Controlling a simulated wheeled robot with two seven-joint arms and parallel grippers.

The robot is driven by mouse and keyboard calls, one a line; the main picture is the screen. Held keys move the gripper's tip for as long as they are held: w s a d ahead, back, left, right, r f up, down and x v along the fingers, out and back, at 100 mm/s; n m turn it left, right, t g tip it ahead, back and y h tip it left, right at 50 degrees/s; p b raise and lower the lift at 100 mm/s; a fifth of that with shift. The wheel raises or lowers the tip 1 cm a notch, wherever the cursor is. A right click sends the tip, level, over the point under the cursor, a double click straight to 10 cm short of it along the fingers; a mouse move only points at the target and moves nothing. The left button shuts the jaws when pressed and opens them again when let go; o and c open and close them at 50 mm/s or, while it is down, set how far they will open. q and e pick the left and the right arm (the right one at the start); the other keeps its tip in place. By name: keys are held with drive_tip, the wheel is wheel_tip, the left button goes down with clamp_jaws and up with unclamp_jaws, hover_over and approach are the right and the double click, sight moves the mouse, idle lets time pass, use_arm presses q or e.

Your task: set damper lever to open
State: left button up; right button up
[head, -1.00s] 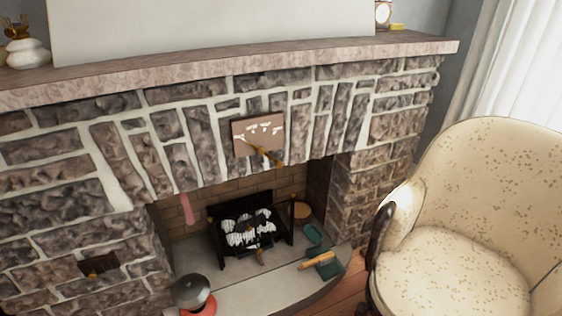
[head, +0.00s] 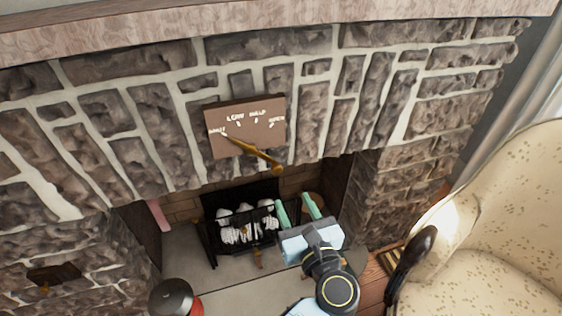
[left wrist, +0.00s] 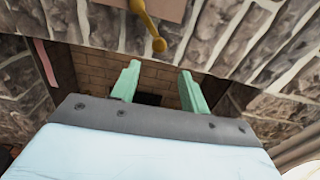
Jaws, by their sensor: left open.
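The damper plate (head: 222,112) is a brown panel on the stone fireplace front, with white labels that seem to read LOW, HALF and OPEN, plus a less legible one at far left. The brass damper lever (head: 258,153) lies across it, its thin end near the far-left label and its knob down to the right, past the plate's lower edge. It also shows at the top of the left wrist view (left wrist: 148,22). My left gripper (head: 295,206), with green fingers, is open and empty, below and slightly right of the knob, apart from it. My right gripper is not in view.
A stone mantel (head: 150,40) juts out above. The firebox opening holds a black grate (head: 212,238) with white-grey logs. A dark-topped red object (head: 172,298) stands on the hearth at lower left. A cream armchair (head: 500,230) stands at right.

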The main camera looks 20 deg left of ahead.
sight(277, 172)
use_arm(q)
drive_tip(key=b+x, duration=0.1)
drive_tip(key=x, duration=0.9)
drive_tip(key=shift+w+a, duration=0.25)
drive_tip(key=shift+a, duration=0.15)
drive_tip(key=shift+w+a, duration=0.4)
drive_tip(key=shift+w, duration=0.2)
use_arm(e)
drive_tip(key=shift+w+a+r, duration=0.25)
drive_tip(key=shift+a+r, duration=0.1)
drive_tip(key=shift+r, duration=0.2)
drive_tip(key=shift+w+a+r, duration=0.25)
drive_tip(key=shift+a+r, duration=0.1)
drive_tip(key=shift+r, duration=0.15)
use_arm(q)
drive_tip(key=shift+c, duration=0.4)
